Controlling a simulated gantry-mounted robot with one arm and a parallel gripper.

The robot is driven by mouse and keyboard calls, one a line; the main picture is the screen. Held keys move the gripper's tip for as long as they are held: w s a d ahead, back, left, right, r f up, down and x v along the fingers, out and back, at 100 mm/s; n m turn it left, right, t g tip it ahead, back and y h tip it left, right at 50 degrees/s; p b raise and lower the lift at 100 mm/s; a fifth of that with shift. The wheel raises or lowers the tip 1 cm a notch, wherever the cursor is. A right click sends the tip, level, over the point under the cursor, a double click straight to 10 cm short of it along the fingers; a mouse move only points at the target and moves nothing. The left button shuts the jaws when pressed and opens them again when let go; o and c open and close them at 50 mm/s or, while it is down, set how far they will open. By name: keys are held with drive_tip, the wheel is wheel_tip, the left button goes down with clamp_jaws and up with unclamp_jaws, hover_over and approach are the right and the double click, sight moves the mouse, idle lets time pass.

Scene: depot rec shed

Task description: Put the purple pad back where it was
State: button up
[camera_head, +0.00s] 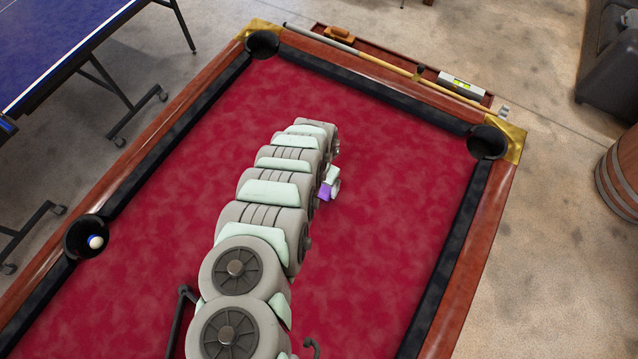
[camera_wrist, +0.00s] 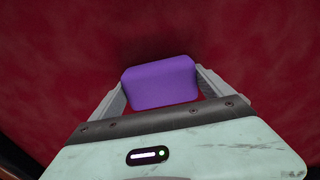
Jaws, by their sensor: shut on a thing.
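The purple pad (camera_wrist: 162,82) is a small block with rounded edges. In the wrist view it sits between the two fingers of my gripper (camera_wrist: 163,90), which is shut on it. In the head view a small part of the purple pad (camera_head: 325,192) shows beside my gripper (camera_head: 331,186), over the red cloth of the pool table (camera_head: 400,200). My arm hides much of the gripper there. A dark shadow lies on the cloth by the pad in the wrist view. I cannot tell whether the pad touches the cloth.
A white ball (camera_head: 96,242) sits in the left side pocket. A cue (camera_head: 375,67) lies along the far rail, near a spirit level (camera_head: 461,84) and a brown wooden block (camera_head: 340,34). A blue table (camera_head: 60,35) stands left, a barrel (camera_head: 622,175) right. The cloth around my arm is clear.

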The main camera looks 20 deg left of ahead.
drive_tip(key=shift+f, duration=0.2)
drive_tip(key=o, duration=1)
drive_tip(key=shift+o, duration=0.2)
drive_tip(key=shift+r, duration=0.1)
wheel_tip(320, 180, up, 12)
